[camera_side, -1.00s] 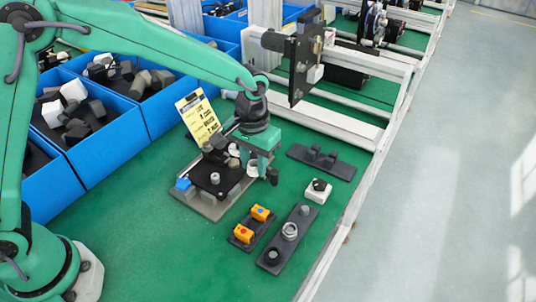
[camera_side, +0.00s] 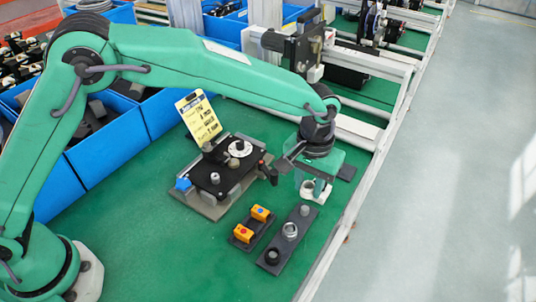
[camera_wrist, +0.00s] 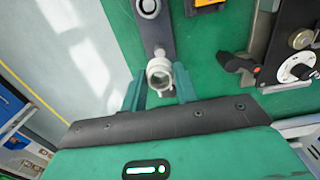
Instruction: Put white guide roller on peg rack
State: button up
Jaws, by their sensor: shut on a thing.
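My gripper (camera_side: 311,190) is shut on the white guide roller (camera_side: 307,188), a short pale cylinder with an open centre. In the wrist view the roller (camera_wrist: 159,73) sits between my green fingertips (camera_wrist: 158,88). The peg rack seems to be the dark bar (camera_side: 281,246) with a bare grey peg at its far end, a grey ring in the middle and a black ring at the near end. My gripper is beyond the far end of this bar. In the wrist view the bar (camera_wrist: 157,32) ends close to the roller; the height between them is unclear.
Further left is a dark fixture plate (camera_side: 204,176) with a white dial (camera_side: 239,148) and a yellow card (camera_side: 199,117). An aluminium rail (camera_side: 352,212) runs along the right.

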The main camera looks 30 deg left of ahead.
aim_at(305, 208)
jog(key=shift+f, duration=1.75)
jog(key=shift+f, duration=0.25)
jog(key=shift+f, duration=0.6)
jog(key=shift+f, duration=0.95)
dwell(1.1)
jog(key=o, duration=1.2)
jog(key=shift+c, duration=0.2)
jog(key=shift+r, duration=3.9)
